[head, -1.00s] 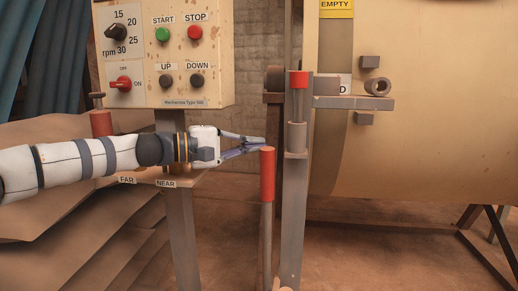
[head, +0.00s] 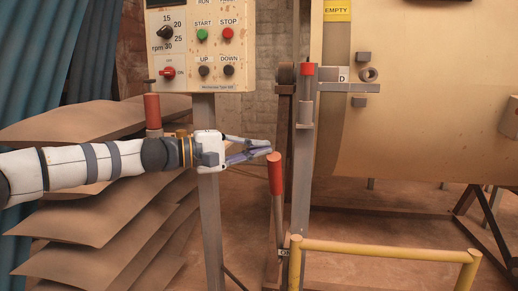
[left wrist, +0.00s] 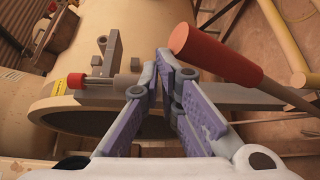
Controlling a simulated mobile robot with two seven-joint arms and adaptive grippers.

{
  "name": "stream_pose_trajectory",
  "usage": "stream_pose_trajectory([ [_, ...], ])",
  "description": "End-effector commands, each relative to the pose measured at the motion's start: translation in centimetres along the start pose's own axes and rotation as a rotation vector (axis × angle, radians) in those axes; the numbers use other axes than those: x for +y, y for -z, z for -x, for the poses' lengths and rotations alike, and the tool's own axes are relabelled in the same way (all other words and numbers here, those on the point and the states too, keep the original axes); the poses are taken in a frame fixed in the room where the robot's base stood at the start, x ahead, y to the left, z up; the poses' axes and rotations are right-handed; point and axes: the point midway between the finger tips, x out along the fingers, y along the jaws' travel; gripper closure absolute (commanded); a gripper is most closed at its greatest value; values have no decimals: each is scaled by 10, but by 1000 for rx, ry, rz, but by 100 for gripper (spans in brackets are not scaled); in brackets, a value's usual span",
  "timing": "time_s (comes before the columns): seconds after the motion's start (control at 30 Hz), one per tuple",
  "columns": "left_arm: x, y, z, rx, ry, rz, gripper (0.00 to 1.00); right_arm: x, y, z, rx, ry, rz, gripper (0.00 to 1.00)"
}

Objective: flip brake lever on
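The lever with the red grip (head: 275,174) and pale rod stands in front of the grey post, its top leaning slightly left. A small label (head: 284,252), too small to read surely, sits near its foot. My left gripper (head: 270,148) is at the top of the red grip, coming from the left. In the left wrist view the fingers (left wrist: 165,70) are together with nothing visible between them. The red grip (left wrist: 212,55) lies just outside the right finger there, very close; I cannot tell whether they touch. My right gripper is not in view.
A yellow rail (head: 385,250) stands at the lower right. A grey post (head: 302,170) with another red-topped handle (head: 307,70) stands behind the lever.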

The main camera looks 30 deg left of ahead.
Motion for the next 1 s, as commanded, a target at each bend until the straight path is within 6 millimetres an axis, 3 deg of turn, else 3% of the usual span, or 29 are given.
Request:
stream_pose_trajectory([
  [0.03, -12, -5, -3, -17, 19, 1, 100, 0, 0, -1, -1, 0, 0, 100],
  [0.63, -16, -3, 0, -9, 26, 2, 100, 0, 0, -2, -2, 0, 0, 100],
  [0.77, -14, -2, 22, -5, 21, 1, 100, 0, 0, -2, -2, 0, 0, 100],
  [1.0, -7, -2, 81, -4, 9, -1, 100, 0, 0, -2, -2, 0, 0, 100],
])
